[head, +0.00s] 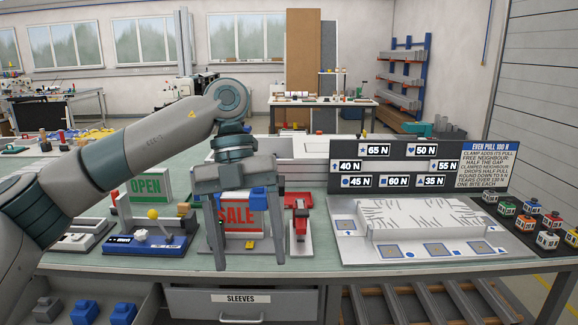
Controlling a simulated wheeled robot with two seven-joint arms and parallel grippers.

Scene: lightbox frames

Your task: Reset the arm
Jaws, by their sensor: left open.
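My left arm comes in from the left across the head view. My left gripper (248,262) hangs pointing down over the front middle of the workbench. Its two grey fingers are spread apart, and the gap shows nothing held. Behind the fingers stands a sign with red SALE lettering (236,215), partly covered by the gripper. My right gripper is not in view.
A blue-based device (150,243) and a green OPEN sign (146,186) stand left of the gripper. A red clamp-like tool (300,215) is close on its right. A white board (430,215) with a label panel (400,165) and several small weights (548,240) fill the right side.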

